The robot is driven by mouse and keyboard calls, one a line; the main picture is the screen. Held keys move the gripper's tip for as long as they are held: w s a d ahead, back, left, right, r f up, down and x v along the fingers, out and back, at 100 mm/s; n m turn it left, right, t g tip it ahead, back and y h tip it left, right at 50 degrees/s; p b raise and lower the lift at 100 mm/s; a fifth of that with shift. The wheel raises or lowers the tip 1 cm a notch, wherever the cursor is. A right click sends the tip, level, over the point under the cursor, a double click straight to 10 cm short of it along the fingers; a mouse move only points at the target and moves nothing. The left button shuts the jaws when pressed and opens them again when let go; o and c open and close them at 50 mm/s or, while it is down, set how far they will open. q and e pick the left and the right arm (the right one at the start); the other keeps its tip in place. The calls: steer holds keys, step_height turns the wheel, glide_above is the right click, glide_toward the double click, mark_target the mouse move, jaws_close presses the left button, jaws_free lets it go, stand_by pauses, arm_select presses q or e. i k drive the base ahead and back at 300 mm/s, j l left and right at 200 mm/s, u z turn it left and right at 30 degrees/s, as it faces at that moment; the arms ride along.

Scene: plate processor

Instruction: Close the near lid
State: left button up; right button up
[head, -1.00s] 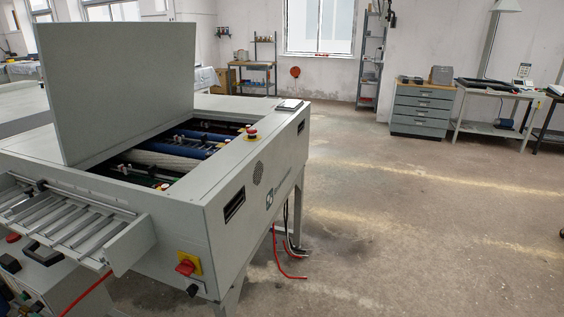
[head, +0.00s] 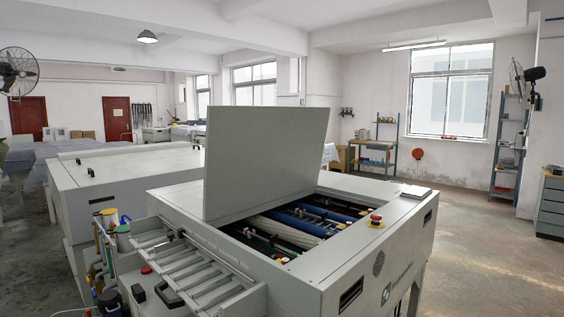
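The plate processor (head: 330,278) stands at the lower middle of the head view. Its lid (head: 264,160) is a flat grey panel standing open, nearly upright, on the left side of the opening. The open bay (head: 296,228) shows blue and pale rollers and dark fittings. The lid hides part of the bay and what lies behind it. Neither of my grippers is in view.
A slatted feed tray (head: 192,268) juts out at the processor's near left end. Red emergency buttons (head: 376,218) sit on its top. A second, closed grey machine (head: 125,185) stands behind to the left. Free floor (head: 490,255) lies to the right.

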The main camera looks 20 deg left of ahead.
mark_target(255, 155)
steer(key=j+z, duration=0.15)
steer(key=j, duration=0.55)
steer(key=j+z, duration=0.1)
steer(key=j, duration=0.6)
steer(key=j+z, duration=0.15)
steer(key=j, duration=0.55)
steer(key=j+z, duration=0.1)
steer(key=j, duration=0.6)
steer(key=j+z, duration=0.15)
steer(key=j, duration=0.55)
steer(key=k+j+z, duration=0.15)
steer(key=j, duration=0.5)
steer(key=k+j+z, duration=0.1)
steer(key=j, duration=0.6)
steer(key=k+j+z, duration=0.15)
steer(key=j, duration=0.5)
steer(key=j+z, duration=0.1)
steer(key=j, duration=0.35)
steer(key=i, duration=0.3)
